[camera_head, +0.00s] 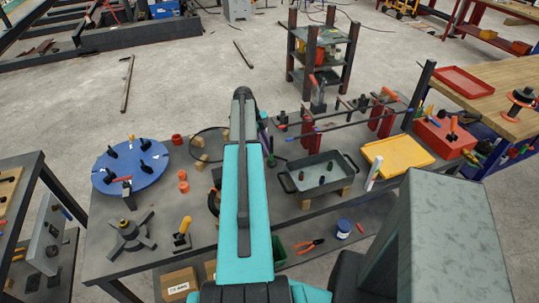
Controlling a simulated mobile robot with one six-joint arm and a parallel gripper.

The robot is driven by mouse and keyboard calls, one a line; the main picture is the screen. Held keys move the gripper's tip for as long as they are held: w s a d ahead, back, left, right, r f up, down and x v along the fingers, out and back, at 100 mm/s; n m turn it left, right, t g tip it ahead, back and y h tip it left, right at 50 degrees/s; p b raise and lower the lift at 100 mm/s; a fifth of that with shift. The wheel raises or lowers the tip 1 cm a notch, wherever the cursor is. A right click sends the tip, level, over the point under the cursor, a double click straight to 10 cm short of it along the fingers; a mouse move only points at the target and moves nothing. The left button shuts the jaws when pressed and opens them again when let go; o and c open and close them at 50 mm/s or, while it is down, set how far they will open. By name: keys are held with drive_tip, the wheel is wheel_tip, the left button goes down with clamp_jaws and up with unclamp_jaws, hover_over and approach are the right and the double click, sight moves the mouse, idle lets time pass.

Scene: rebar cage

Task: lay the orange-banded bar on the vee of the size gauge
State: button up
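My teal arm (246,215) reaches forward over the middle of the grey workbench (110,235). My gripper is hidden behind the arm links, so its fingers do not show. Thin dark bars (345,122) lie across red stands (381,122) at the bench's back right. Some bar ends look blue, and an orange-red piece (389,93) shows near the right ends. The bands are too small to tell which bar is the orange-banded one. I cannot make out the size gauge or its vee for certain.
A blue round plate (128,172) with black knobs is at the bench's left. A dark tray (293,183) and a yellow tray (398,155) are right of my arm. A black star-shaped fixture (130,236) stands at front left. A shelf rack (322,50) stands behind.

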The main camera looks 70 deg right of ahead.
drive_tip(key=shift+c, duration=0.4)
clamp_jaws()
drive_tip(key=shift+r, duration=0.15)
wheel_tip(320, 180, up, 10)
drive_tip(key=b, duration=0.3)
idle(0.8)
